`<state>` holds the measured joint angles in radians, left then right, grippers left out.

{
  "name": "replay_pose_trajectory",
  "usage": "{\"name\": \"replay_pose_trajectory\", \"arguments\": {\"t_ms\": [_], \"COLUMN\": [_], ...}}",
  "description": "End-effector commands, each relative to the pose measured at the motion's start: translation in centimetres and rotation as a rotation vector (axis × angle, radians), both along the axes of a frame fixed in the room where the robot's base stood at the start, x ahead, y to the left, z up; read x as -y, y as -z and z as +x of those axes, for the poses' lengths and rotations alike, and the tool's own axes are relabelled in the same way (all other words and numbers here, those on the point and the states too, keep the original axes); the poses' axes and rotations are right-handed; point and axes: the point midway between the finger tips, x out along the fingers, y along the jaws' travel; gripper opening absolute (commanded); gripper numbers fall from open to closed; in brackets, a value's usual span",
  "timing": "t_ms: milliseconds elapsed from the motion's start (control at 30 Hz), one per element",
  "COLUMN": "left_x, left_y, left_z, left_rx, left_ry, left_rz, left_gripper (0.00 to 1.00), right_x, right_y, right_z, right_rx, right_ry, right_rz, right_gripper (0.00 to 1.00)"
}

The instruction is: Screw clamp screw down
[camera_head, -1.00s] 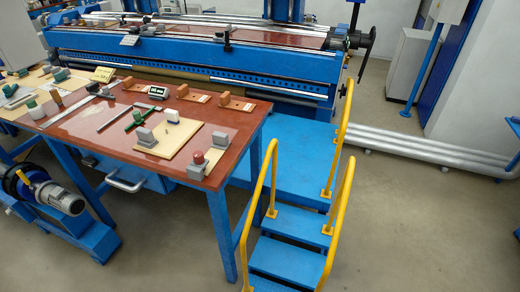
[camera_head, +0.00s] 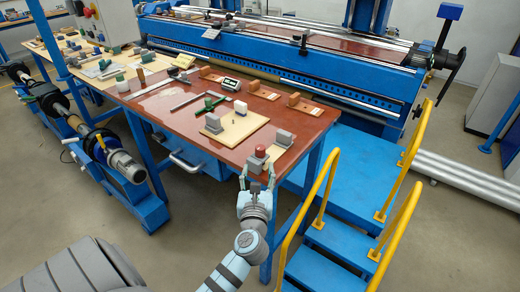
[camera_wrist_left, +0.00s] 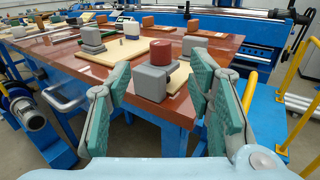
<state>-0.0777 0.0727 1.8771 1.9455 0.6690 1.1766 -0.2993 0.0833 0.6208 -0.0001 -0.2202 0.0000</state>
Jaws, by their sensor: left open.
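My left gripper (camera_head: 257,178) is open and empty at the near right corner of the red-brown table (camera_head: 178,107). A grey block (camera_wrist_left: 151,83) with a round dark red cap (camera_wrist_left: 161,51) stands on that corner. In the head view, the red cap (camera_head: 260,150) is just beyond the fingertips. In the left wrist view the block shows between the two green-padded fingers, farther off than the tips, and I see no contact. The cap may be the clamp screw; I cannot tell for sure. My right gripper is out of view.
A wooden board (camera_head: 236,130) holds a grey block (camera_head: 213,123) and a white block (camera_head: 240,108). Another grey block (camera_head: 284,138) stands beside the red-capped one. Blue steps (camera_head: 325,268) with yellow handrails (camera_head: 398,240) are at the right. The blue winder (camera_head: 330,85) runs behind the table.

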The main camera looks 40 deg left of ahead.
Motion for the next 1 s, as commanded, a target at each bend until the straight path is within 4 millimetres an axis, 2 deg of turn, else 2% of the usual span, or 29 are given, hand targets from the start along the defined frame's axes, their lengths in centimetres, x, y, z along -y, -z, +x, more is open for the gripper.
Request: {"name": "replay_pose_trajectory", "arguments": {"t_ms": [200,400,567,800,867,1000], "left_x": [-3.6,-5.7,-6.3,-6.3,-6.3,-6.3], "left_y": [-0.1,0.0,0.0,0.0,0.0,0.0], "left_z": [5.2,8.1,9.0,9.1,9.0,9.0], "left_rx": [-0.002,-0.003,-0.004,-0.005,-0.005,-0.005], "left_ry": [0.0,0.001,0.001,0.002,0.002,0.002], "left_rz": [0.007,0.006,0.006,0.006,0.006,0.006], "left_gripper": [0.47,0.47,0.47,0.47,0.4,0.17], "right_x": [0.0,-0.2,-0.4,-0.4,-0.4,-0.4], "right_y": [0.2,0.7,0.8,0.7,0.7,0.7], "right_z": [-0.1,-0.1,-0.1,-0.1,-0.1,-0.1], "right_rx": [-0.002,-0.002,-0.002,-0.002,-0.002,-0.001], "right_ry": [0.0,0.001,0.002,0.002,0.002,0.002], "right_rz": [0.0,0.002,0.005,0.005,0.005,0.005], "right_gripper": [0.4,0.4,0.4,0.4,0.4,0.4]}}
